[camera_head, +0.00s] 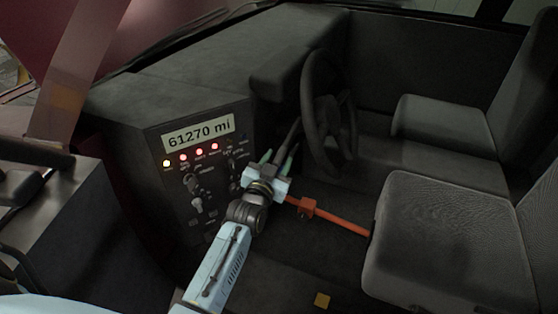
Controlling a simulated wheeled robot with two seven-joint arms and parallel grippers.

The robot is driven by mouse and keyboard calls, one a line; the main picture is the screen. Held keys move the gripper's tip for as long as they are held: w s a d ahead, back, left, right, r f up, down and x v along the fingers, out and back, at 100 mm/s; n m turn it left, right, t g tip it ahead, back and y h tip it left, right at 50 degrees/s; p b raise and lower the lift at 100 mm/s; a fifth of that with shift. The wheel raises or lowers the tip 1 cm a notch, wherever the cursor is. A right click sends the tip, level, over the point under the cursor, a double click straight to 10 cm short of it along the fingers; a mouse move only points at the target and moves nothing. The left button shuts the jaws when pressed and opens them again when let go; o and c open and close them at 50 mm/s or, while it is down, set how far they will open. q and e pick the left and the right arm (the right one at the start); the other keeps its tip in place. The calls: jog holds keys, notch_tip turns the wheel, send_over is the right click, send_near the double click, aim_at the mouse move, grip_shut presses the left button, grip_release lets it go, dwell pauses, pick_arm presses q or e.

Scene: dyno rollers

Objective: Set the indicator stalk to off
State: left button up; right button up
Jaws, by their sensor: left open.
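The indicator stalk seems to be the dark rod (294,134) that slants down from the steering wheel (318,110) on its left side. My left gripper (280,155) reaches in from the bottom with its green-tipped fingers apart, one on each side of the rod's lower end. I cannot tell whether a finger touches the rod. The rod's lower end is partly hidden by the gripper, and its setting cannot be read. My right gripper is not in view.
The dash panel (198,136) left of the gripper has a mileage display, several lit lamps and knobs. A red-orange bar (340,221) runs from near the gripper to the seat (450,240).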

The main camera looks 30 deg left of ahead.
pick_arm(q)
jog(key=shift+w+a, duration=0.1)
jog(key=shift+w, duration=0.65)
grip_shut()
